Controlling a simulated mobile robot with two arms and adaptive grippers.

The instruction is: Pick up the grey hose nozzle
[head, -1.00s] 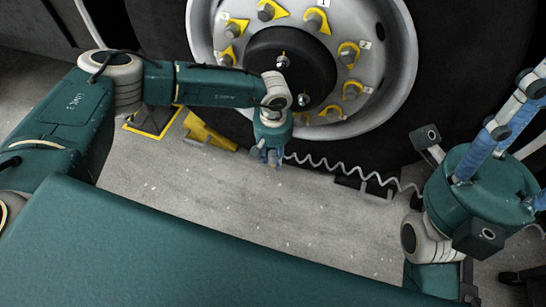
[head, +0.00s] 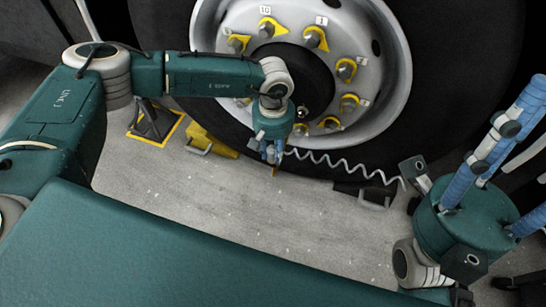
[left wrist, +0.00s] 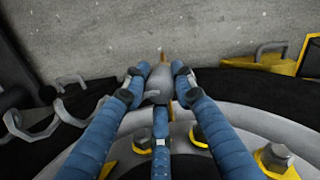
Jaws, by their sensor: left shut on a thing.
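The grey hose nozzle (left wrist: 160,80) is between the blue fingers of my left gripper (left wrist: 156,74), which is closed around it in the left wrist view. Its thin orange-brown tip points away from the palm and also shows below the fingers in the head view (head: 275,171). The fingers cover most of the nozzle there. The left gripper (head: 270,154) hangs in front of the wheel's lower part. A coiled grey hose (head: 335,165) runs rightward from it. My right gripper (head: 506,150) is at the right, its blue fingers spread and empty, partly cut off by the picture edge.
A big wheel with a pale rim (head: 392,75), yellow-marked nuts and a black tyre stands behind. A yellow chock (head: 212,143) and a stand on a yellow-edged plate (head: 155,125) are at its left. The grey floor (head: 240,205) in front is clear.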

